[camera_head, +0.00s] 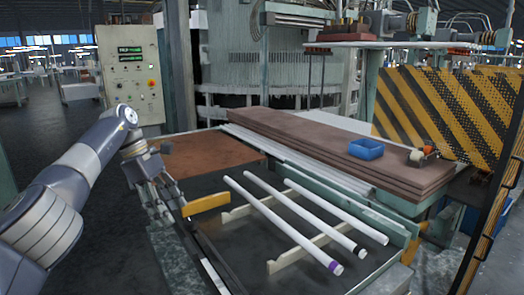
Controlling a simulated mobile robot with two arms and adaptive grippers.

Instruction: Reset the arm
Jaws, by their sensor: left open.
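My left arm comes in from the left, and my left gripper (166,207) points down at the left edge of the work table, open. I see nothing held in it. Three white tubes lie side by side on a pale notched rack to its right, clear of the gripper. The near tube (280,222) has a purple band at its front end. The middle tube (303,212) has a black band. The far tube (336,212) shows no clear band. My right gripper is out of view.
A yellow piece (205,204) stands close to the gripper's right. The pale rack (290,258) sits on the dark tabletop. A blue tray (366,149) and a tape dispenser (420,157) rest on brown boards (300,142) behind. A control panel (130,70) stands behind the arm.

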